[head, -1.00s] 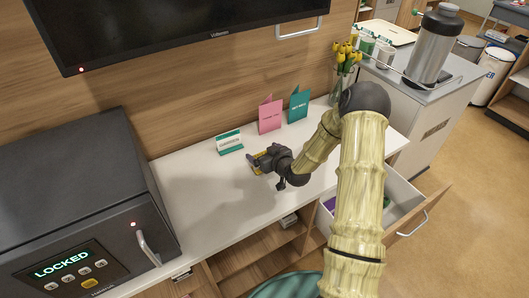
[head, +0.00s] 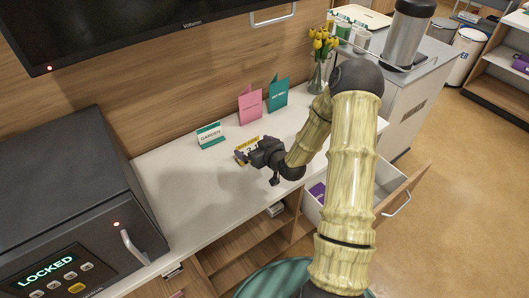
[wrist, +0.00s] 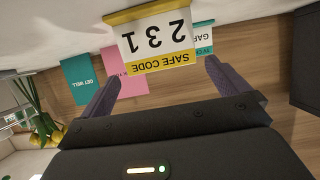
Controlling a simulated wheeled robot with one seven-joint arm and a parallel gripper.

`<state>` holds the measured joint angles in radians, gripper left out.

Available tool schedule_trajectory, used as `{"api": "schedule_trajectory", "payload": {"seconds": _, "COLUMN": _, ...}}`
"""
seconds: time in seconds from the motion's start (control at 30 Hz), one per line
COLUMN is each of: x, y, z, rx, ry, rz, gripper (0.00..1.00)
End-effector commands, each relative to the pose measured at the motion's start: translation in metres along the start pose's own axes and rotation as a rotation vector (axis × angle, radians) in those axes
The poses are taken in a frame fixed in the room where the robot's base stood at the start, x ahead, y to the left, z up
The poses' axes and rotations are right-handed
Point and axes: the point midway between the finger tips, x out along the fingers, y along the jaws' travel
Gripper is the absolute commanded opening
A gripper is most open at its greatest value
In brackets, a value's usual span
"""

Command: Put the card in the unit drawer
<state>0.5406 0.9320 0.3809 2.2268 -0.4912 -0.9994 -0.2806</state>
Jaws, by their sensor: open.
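A white and yellow SAFE CODE card (head: 243,153) with the number 231 stands on the white unit top. My gripper (head: 255,153) is open right at it. In the wrist view the card (wrist: 155,40) appears upside down, across the gap between my two spread fingertips (wrist: 163,75); I cannot tell whether they touch it. The unit drawer (head: 388,198) at the unit's right end is pulled open, with a purple item (head: 318,190) inside. My arm hides part of the drawer.
A GARDEN sign (head: 210,135), a pink card (head: 250,105) and a teal card (head: 279,95) stand behind. A vase of yellow flowers (head: 322,42) is at the right back. A safe (head: 75,190) reading LOCKED stands left. Clear unit top (head: 175,180) lies between.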

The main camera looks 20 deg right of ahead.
Motion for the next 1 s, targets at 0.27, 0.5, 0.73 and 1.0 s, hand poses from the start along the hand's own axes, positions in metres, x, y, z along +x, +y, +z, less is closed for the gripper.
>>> {"api": "schedule_trajectory", "payload": {"seconds": 0.27, "x": -0.054, "y": 0.001, "z": 0.001, "rx": 0.000, "ry": -0.001, "rz": 0.002, "gripper": 1.00}}
{"api": "schedule_trajectory", "payload": {"seconds": 0.5, "x": -0.072, "y": 0.000, "z": 0.000, "rx": 0.000, "ry": 0.001, "rz": 0.001, "gripper": 1.00}}
{"api": "schedule_trajectory", "payload": {"seconds": 0.73, "x": -0.072, "y": 0.000, "z": 0.000, "rx": 0.000, "ry": 0.001, "rz": 0.000, "gripper": 1.00}}
{"api": "schedule_trajectory", "payload": {"seconds": 1.0, "x": -0.071, "y": 0.000, "z": 0.000, "rx": 0.000, "ry": 0.000, "rz": 0.000, "gripper": 1.00}}
